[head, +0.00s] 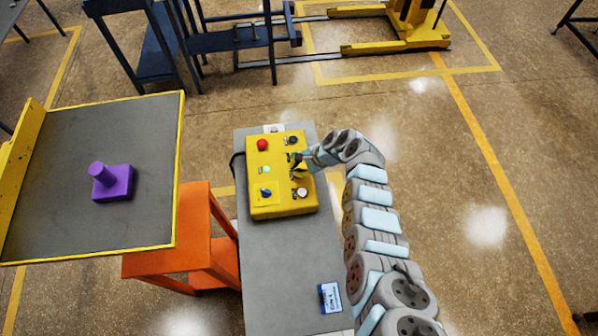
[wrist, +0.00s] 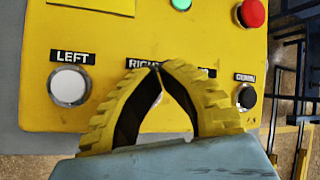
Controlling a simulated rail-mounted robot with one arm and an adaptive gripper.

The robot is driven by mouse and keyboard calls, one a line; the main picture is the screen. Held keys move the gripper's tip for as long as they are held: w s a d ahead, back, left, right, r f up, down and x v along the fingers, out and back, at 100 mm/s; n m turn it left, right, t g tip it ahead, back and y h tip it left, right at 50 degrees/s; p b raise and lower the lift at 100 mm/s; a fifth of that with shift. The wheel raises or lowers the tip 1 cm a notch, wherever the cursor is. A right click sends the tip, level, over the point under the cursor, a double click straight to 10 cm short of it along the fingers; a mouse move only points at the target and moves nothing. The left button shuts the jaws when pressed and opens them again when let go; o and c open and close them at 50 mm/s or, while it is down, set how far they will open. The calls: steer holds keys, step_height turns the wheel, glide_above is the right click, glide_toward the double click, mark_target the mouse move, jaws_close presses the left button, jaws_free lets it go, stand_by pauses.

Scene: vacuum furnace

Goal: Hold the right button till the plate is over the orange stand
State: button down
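The yellow control box (head: 283,208) lies on a grey bench. In the wrist view, its LEFT button (wrist: 69,85) is white and the DOWN button (wrist: 246,97) is black. My gripper (wrist: 157,67) has its fingertips together over the RIGHT label (wrist: 140,63). The right button is mostly hidden behind the fingers; I cannot tell whether it is pressed. In the head view my gripper (head: 297,163) is over the box's right side. The grey plate (head: 65,215) with yellow edges is mostly left of the orange stand (head: 193,235); its right edge reaches the stand's left part.
A purple block with a knob (head: 113,184) sits on the plate. A red button (head: 262,145) and blue switch (head: 265,193) are on the box. A blue-and-white card (head: 329,298) lies on the bench (head: 285,270). The floor to the right is open.

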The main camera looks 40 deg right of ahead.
steer(key=shift+r+p, duration=0.7)
steer(key=shift+r, duration=0.05)
step_height(320, 180, up, 5)
steer(key=p, duration=0.4)
steer(key=shift+r+p, duration=0.1)
steer(key=shift+p, duration=0.3)
stand_by(0.6)
